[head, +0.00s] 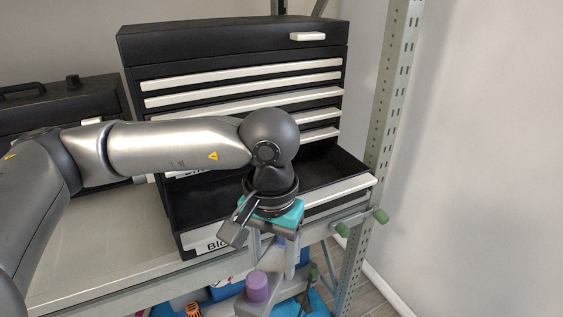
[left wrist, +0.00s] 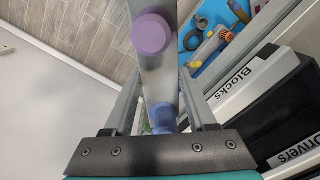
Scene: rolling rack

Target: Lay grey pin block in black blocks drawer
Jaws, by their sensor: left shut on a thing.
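The grey pin block (head: 288,287) is a grey bar with a purple round pin (head: 257,287). The left wrist view shows the grey pin block (left wrist: 155,72) with its purple pin and a blue pin. My left gripper (head: 272,264) points down and is shut on the block, in front of the open drawer. Its two fingers also show in the left wrist view (left wrist: 163,100). My right gripper is not in view.
The black tool chest (head: 234,41) has several shut drawers above. A black case (head: 60,110) stands left of it. A rack post (head: 392,100) is close on the right, with green-capped grey pegs (head: 361,222) near the drawer. Tools lie on blue below (left wrist: 205,40).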

